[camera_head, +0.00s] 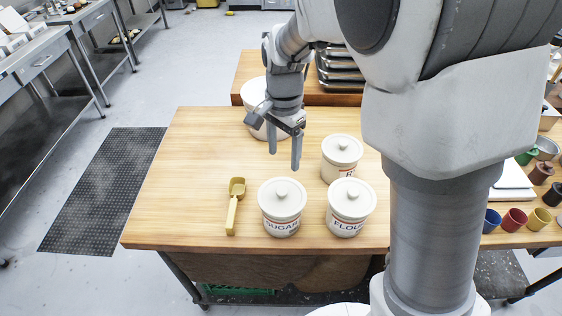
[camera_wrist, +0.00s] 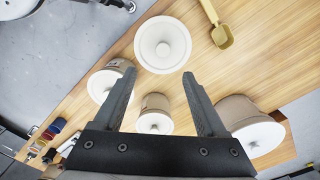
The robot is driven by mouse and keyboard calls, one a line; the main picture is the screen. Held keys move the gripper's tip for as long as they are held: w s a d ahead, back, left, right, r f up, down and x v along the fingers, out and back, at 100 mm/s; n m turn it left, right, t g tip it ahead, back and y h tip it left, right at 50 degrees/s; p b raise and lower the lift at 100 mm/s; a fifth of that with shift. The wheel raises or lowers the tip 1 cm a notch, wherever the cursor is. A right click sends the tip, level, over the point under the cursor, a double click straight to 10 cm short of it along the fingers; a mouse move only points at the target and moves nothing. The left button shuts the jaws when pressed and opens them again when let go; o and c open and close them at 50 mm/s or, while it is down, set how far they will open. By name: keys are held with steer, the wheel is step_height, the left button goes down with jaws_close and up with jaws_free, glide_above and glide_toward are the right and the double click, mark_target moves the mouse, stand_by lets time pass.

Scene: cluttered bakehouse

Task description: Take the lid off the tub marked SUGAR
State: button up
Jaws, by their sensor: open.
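The SUGAR tub (camera_head: 281,225) stands upright at the front of the wooden table, its name facing front. Its white round lid (camera_head: 282,197) with a knob is on it. In the wrist view this lid (camera_wrist: 163,45) shows from above, just beyond the fingertips. My gripper (camera_head: 284,157) is open and empty, pointing down, above and behind the SUGAR tub and touching nothing. Its two fingers also show in the wrist view (camera_wrist: 159,76).
The lidded FLOUR tub (camera_head: 348,228) stands close right of SUGAR. Another lidded tub (camera_head: 341,160) is behind it, and a larger one (camera_head: 253,92) is at the back. A yellow scoop (camera_head: 233,207) lies left. Coloured cups (camera_head: 514,220) stand right.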

glide_above(282, 191)
steer(key=f, duration=0.6)
steer(key=shift+s+d+f, duration=0.15)
steer(key=shift+s+f, duration=0.05)
steer(key=shift+f, duration=0.2)
steer(key=shift+w+f+p, duration=0.15)
steer(key=shift+f+p, duration=0.15)
steer(key=shift+f, duration=1.25)
steer(key=shift+w+f+p, duration=0.15)
steer(key=shift+f+p, duration=0.15)
steer(key=shift+f, duration=1.2)
jaws_close()
